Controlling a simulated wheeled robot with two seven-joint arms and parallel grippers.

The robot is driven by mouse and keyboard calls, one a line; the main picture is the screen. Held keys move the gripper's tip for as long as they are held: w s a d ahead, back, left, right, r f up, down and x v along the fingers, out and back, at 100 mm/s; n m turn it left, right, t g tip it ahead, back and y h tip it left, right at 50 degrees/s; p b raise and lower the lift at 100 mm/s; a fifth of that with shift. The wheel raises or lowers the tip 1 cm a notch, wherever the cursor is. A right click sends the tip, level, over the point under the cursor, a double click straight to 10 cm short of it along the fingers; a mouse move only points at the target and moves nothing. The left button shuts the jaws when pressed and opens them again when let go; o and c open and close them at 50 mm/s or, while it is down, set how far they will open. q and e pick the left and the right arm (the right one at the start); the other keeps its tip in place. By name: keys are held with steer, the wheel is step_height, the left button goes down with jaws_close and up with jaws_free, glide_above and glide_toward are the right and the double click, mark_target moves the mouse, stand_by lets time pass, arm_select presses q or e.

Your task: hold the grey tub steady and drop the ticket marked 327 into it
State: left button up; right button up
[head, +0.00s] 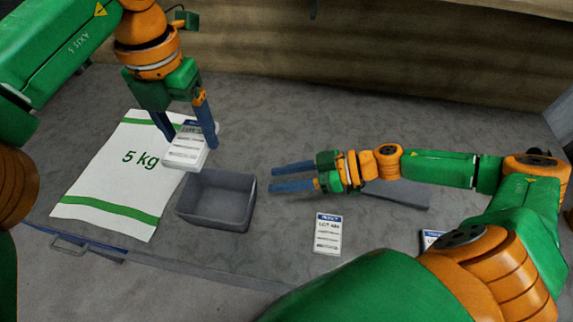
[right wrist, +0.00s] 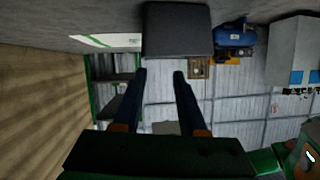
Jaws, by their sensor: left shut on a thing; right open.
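The grey tub (head: 244,217) stands open on the table right of a flat sack, and I see nothing in it. Its dark side (right wrist: 177,32) shows ahead of the fingers in the right wrist view. My left gripper (head: 190,142) is shut on a white ticket (head: 184,157) with a dark header, held above the tub's back left corner; its number is too small to read. My right gripper (head: 278,179) is open and empty, just right of the tub, its fingertips pointing at it, apart from it. It also shows in the right wrist view (right wrist: 160,74).
A white sack (head: 120,180) marked 5 kg lies left of the tub. One ticket (head: 328,236) lies right of the tub; another (head: 431,237) is partly hidden by my right arm. A flat grey piece (head: 400,195) lies behind that arm. The table's back middle is clear.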

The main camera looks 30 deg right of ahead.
mark_target(239, 174)
steer(key=shift+m+t+h, duration=0.4)
steer(key=shift+t, duration=0.1)
steer(key=x, duration=0.4)
steer(key=w+x, duration=0.1)
steer(key=x, duration=0.2)
steer(key=w+d+x, duration=0.1)
steer(key=x, duration=0.3)
steer(key=shift+w+a+r, duration=0.1)
steer(key=shift+w+a, duration=0.05)
jaws_close()
stand_by(1.4)
